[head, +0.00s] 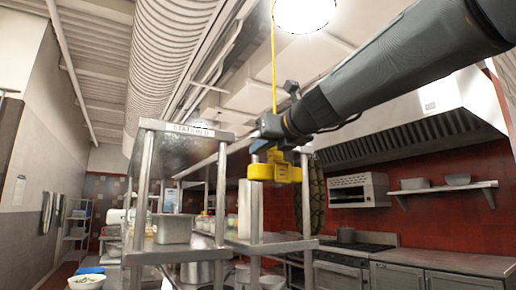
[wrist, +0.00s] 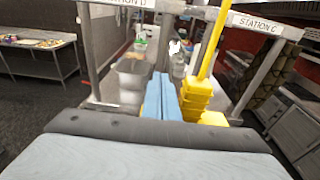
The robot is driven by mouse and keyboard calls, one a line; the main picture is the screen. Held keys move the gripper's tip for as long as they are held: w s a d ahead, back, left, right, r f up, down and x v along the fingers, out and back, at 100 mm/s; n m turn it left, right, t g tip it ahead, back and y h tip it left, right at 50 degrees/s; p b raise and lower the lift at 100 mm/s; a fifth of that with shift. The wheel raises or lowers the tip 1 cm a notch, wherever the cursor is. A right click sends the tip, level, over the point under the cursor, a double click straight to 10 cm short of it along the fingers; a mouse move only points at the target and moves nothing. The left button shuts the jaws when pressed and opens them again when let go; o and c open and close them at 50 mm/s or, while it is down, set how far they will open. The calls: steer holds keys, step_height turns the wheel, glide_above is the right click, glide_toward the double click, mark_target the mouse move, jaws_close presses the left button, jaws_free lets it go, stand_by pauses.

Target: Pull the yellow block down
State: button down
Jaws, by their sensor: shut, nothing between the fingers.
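The yellow block (head: 268,173) hangs in the air from a thin yellow cord (head: 274,60) that runs up toward the ceiling. My gripper (head: 262,143) is at the block's upper part in the head view, partly overlapping it. In the wrist view my gripper's blue fingers (wrist: 161,82) are shut together with nothing between them. The yellow block (wrist: 195,102) is just right of the fingers there, with the cord rising from it. I cannot tell whether the fingers touch the block.
Steel shelving with a station sign (head: 190,130) stands below and behind the block. A metal container (head: 173,229) sits on the shelf. A stove (head: 342,262) and range hood (head: 410,130) are at the right. Open floor (wrist: 45,105) shows at the left in the wrist view.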

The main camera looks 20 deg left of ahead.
steer(key=shift+r+p, duration=0.55)
steer(key=shift+r, duration=0.15)
steer(key=r+v, duration=0.1)
steer(key=v, duration=0.7)
steer(key=shift+p, duration=0.3)
steer(key=shift+f, duration=0.1)
